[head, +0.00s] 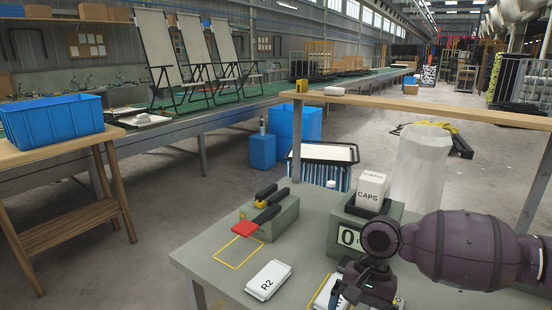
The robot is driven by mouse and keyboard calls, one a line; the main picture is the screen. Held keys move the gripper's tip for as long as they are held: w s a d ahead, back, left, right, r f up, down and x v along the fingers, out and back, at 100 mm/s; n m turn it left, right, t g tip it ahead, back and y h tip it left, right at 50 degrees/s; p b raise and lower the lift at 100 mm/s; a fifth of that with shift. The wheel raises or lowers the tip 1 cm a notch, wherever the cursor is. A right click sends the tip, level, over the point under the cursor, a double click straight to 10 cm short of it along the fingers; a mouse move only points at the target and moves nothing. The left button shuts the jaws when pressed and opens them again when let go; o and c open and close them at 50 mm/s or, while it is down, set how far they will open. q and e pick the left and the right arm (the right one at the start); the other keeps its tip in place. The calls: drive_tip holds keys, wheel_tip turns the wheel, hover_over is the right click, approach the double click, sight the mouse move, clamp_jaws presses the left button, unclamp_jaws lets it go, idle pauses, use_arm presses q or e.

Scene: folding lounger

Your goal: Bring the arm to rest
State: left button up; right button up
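My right arm comes in from the right over the grey-green worktable (205,262). Its gripper (352,300) points down at the bottom edge of the head view. Its fingertips are cut off or hidden, so I cannot tell whether it is open or shut. Just left of it a white labelled packet (324,291) lies partly covered, with a yellow outline beside it. A white packet marked R2 (268,282) lies flat further left. My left gripper is not in view.
A grey-green block with dark tools and a red piece (279,222) stands behind a yellow outlined square (238,251). A white CAPS box (371,190) sits in a grey-green holder (341,222) close behind my arm. Folding loungers (159,45) stand on the far bench.

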drive_tip(key=shift+n, duration=0.8)
drive_tip(key=f, duration=0.1)
drive_tip(key=s+a+f, duration=0.1)
drive_tip(key=f, duration=0.1)
drive_tip(key=shift+s+a+f, duration=0.1)
drive_tip(key=shift+s+a, duration=0.2)
drive_tip(key=shift+a, duration=0.1)
drive_tip(key=s+a+f+n+t+y, duration=0.2)
drive_tip(key=s+a+f+n, duration=0.15)
drive_tip(key=s, duration=0.25)
drive_tip(key=s+a+f+n+t+y, duration=0.1)
drive_tip(key=s+a+f+n, duration=0.25)
drive_tip(key=s, duration=0.35)
drive_tip(key=s+d+f+m+t+h, duration=0.1)
drive_tip(key=s+d+h, duration=0.2)
drive_tip(key=s+d, duration=0.55)
drive_tip(key=s+d+f+m+t+h, duration=0.25)
drive_tip(key=s+d, duration=0.35)
drive_tip(key=d, duration=0.6)
drive_tip(key=w+f+n+t, duration=0.1)
drive_tip(key=w+f+t, duration=0.5)
drive_tip(key=w+t, duration=0.2)
drive_tip(key=shift+w+a+n+p, duration=0.25)
drive_tip(key=shift+w+n+p, duration=0.1)
drive_tip(key=shift+w+p, duration=0.15)
